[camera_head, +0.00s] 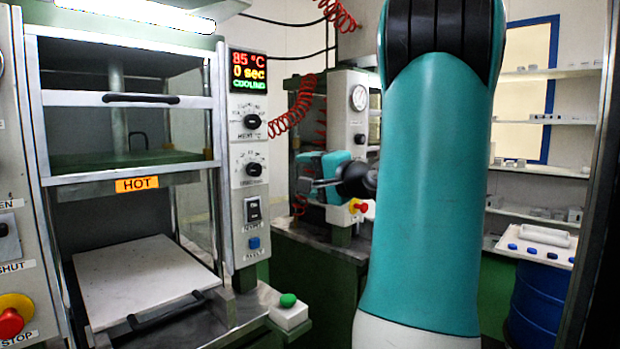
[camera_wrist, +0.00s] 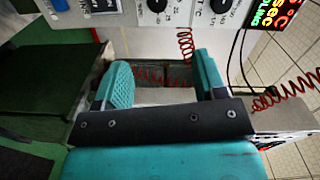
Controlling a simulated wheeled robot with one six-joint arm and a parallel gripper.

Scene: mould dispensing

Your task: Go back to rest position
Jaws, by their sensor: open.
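My gripper (camera_wrist: 163,90) shows in the wrist view with its two teal fingers spread apart and nothing between them. In the head view my gripper (camera_head: 318,185) is partly seen to the left of my large teal arm link, in front of the second machine. It is apart from the press (camera_head: 30,90) at the left. The arm link hides the middle of the head view and much of the arm.
The press display (camera_head: 248,72) reads 85 °C, 0 sec, COOLING. A HOT label (camera_head: 137,184) is on its upper plate, above a pale lower plate (camera_head: 150,275). Red coiled cables (camera_head: 293,110) hang near my gripper. A blue barrel (camera_head: 540,300) and shelves (camera_head: 550,170) are at right.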

